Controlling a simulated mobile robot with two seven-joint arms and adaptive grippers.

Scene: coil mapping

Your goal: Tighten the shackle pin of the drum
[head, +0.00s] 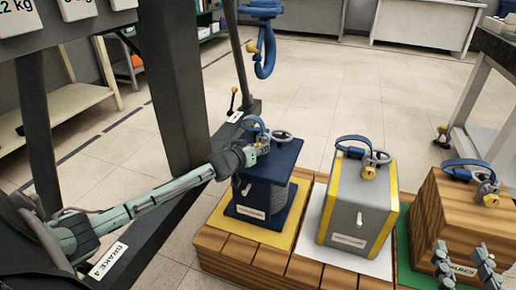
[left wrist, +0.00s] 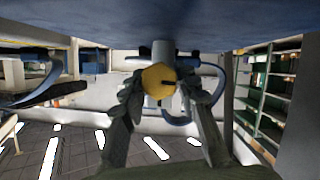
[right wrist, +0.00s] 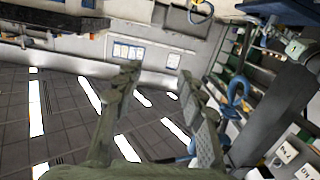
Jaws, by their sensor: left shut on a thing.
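The dark blue drum (head: 268,178) stands on a yellow pad at the left of the wooden platform. On its top are a blue sling (head: 253,123) and a grey shackle (head: 282,135). My left gripper (head: 258,149) reaches in from the left at the drum's top. In the left wrist view my left gripper (left wrist: 160,92) is shut on the yellow round head of the shackle pin (left wrist: 158,79). How far the pin is screwed in cannot be told. My right gripper (head: 463,262) is at the bottom right, open and empty in the right wrist view (right wrist: 158,90).
A grey case with yellow edges (head: 357,205) and a wooden crate (head: 458,212), each with sling and shackle, stand to the right. A blue hook (head: 265,55) hangs above and behind the drum. A dark post (head: 172,85) stands near my left arm.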

